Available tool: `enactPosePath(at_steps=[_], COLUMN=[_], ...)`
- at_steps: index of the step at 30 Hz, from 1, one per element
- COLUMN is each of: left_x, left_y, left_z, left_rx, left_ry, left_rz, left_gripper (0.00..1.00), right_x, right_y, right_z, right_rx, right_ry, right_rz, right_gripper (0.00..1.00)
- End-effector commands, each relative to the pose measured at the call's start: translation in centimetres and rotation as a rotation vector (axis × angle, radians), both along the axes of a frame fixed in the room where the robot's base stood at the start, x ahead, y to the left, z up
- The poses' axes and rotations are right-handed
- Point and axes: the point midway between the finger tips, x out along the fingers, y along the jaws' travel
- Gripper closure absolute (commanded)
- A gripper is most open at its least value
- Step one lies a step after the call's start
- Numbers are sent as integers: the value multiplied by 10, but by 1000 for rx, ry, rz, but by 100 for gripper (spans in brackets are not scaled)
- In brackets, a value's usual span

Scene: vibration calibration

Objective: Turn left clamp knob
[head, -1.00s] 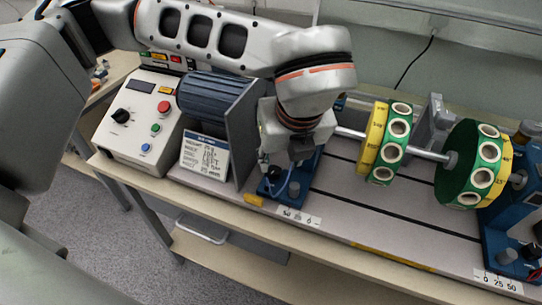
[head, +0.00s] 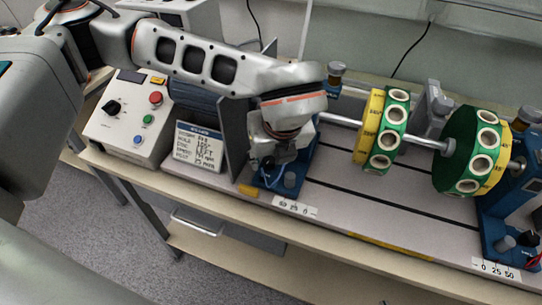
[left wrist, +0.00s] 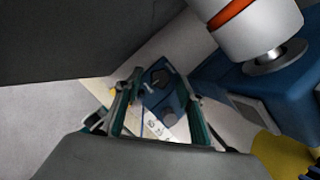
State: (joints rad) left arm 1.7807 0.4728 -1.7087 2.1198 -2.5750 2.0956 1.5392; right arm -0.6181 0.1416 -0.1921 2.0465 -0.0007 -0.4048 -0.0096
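The left blue pedestal (head: 302,172) stands on the bench rail under my left gripper (head: 276,156). At its foot are a grey knob (head: 290,180) and a dark knob (head: 268,163); I cannot tell which is the clamp knob. In the left wrist view the gripper (left wrist: 163,88) has its two teal fingers spread. Between and beyond them show a dark knob (left wrist: 161,77) and a second knob (left wrist: 169,119) on the blue foot. The fingers look empty; whether they touch a knob cannot be told. My right gripper is not in view.
A control box (head: 130,118) and a motor with a printed card (head: 199,147) stand left of the pedestal. A shaft with green-and-yellow discs (head: 468,150) runs to the right blue pedestal (head: 505,215). A scale label (head: 296,207) lies in front.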

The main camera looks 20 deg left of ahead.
Motion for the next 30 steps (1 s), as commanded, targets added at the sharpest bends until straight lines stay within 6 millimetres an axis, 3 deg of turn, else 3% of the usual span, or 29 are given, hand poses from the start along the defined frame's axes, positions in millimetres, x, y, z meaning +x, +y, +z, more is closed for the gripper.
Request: enactPosePath(at_steps=[1,5,6,17,30], left_x=[0,0,0,-1,-2], left_y=[0,0,0,0,4], left_z=[0,0,0,1,1], left_rx=[0,0,0,0,0], left_ry=[0,0,0,0,0], left_rz=[0,0,0,-45,-347], left_gripper=[64,98,100,100,100], right_x=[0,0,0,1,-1], right_y=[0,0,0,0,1], right_z=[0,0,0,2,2], right_rx=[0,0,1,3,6], right_ry=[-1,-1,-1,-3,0], right_rz=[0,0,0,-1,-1], right_gripper=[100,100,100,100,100])
